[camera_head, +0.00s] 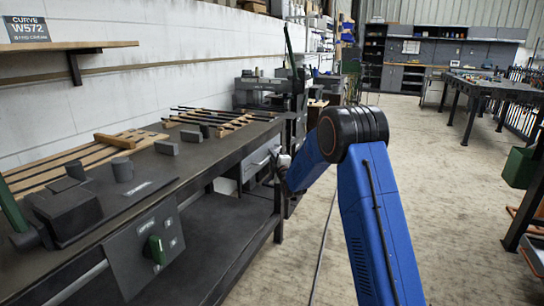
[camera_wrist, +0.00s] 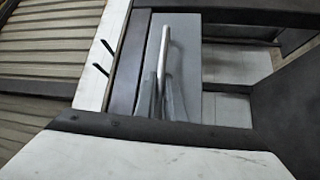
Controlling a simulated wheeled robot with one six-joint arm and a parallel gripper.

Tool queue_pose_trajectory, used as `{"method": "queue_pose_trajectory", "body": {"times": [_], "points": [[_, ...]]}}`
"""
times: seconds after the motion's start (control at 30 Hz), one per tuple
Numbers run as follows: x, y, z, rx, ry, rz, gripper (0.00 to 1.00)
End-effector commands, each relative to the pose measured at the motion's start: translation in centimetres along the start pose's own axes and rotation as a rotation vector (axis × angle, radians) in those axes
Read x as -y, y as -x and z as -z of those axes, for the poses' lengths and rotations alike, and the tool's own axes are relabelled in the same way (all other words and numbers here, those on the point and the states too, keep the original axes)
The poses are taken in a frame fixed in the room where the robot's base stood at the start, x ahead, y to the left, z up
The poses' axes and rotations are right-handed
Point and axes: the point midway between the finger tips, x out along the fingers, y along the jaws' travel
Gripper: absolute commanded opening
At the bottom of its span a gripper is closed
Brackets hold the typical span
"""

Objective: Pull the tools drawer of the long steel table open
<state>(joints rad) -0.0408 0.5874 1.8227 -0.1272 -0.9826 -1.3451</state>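The long steel table (camera_head: 215,160) runs along the left, with a dark top. A light grey drawer front (camera_head: 258,164) sits under its far part. In the wrist view the drawer front (camera_wrist: 190,72) carries a round metal bar handle (camera_wrist: 165,48). My gripper (camera_head: 281,160) is at the drawer front in the head view. In the wrist view my gripper's fingers (camera_wrist: 161,95) lie on either side of the handle's near part. The gap between fingers and bar is too small to judge, so I cannot tell whether they grip it. No label is readable on this drawer.
A control panel with a green knob (camera_head: 155,248) is on the table's near front. Wooden slats (camera_head: 85,160), dark blocks and rods lie on top. A lower shelf (camera_head: 215,235) is below. Open floor (camera_head: 450,200) lies to the right, before another table (camera_head: 490,85).

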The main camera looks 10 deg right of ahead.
Motion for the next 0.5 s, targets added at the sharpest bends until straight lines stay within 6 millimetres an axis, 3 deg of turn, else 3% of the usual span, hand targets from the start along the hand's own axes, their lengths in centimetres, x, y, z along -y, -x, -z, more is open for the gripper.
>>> {"method": "queue_pose_trajectory", "body": {"times": [0.27,0.5], "points": [[-0.4,1.7,-1.8,0.003,0.001,0.002,0.00],[-1.6,6.1,-6.3,0.006,0.001,0.002,0.00]]}}
